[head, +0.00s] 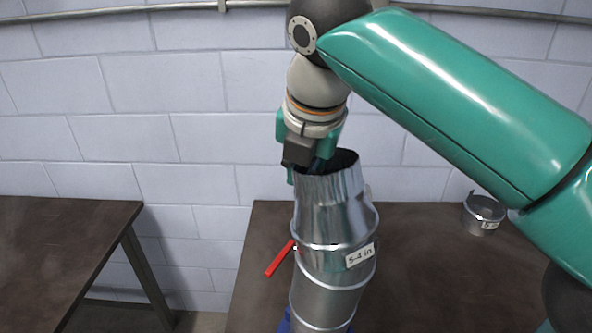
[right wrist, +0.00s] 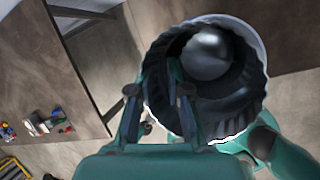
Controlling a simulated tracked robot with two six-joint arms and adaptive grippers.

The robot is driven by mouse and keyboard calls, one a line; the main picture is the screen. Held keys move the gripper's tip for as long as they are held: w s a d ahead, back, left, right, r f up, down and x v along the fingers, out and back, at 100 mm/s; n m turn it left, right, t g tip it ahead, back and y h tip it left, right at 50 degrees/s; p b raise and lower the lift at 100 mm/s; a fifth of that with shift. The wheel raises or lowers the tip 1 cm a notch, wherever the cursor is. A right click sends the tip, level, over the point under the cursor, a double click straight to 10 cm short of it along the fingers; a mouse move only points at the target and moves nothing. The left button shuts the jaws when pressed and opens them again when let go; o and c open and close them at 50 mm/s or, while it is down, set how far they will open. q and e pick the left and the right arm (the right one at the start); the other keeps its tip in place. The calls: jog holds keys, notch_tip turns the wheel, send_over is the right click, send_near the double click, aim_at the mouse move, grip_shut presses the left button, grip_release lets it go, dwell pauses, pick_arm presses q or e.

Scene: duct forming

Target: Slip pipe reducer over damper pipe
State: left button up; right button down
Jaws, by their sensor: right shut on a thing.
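The pipe reducer (head: 330,205) is a shiny tapered metal piece with a crimped, open top. It stands near upright in the middle of the head view, in line with the beaded metal pipe (head: 325,292) below. A label reading "5-4 in" is on the metal under the taper. I cannot tell how far one overlaps the other. My right gripper (head: 308,165) is shut on the reducer's top rim at its left side. In the right wrist view the reducer's dark crimped mouth (right wrist: 160,110) is beside the fingers. My left gripper is not in view.
A red bar (head: 279,258) shows left of the pipe. A small labelled metal ring (head: 483,214) stands on the brown table (head: 425,285) at the right. Another table (head: 50,250) is at the left, across a gap. A block wall is behind.

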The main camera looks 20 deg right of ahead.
jog(key=shift+f, duration=0.1)
jog(key=c, duration=1)
grip_release()
jog(key=shift+w, duration=0.1)
jog(key=shift+c, duration=0.2)
jog(key=shift+r, duration=0.2)
jog(key=v, duration=0.7)
